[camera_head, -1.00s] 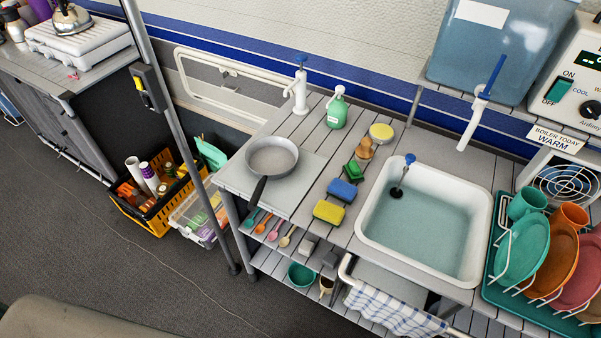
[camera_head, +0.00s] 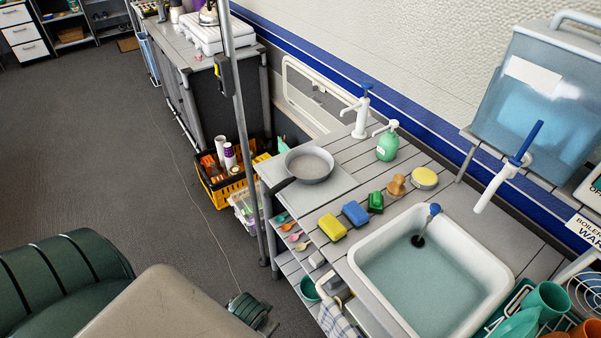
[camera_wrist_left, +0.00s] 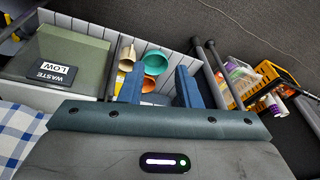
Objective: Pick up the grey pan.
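The grey pan (camera_head: 309,164) sits upright on a flat pale board at the left end of the sink counter, in the head view. Its dark handle points left and toward the front edge. The pan is not seen in the left wrist view. My left gripper (camera_wrist_left: 160,88) shows in the left wrist view with its two blue fingers apart and nothing between them. It faces the shelves under the counter, away from the pan. My right gripper is in neither view.
The sink (camera_head: 440,262) is farther right. A metal pole (camera_head: 243,150) rises just left of the counter, near a yellow crate (camera_wrist_left: 273,75).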

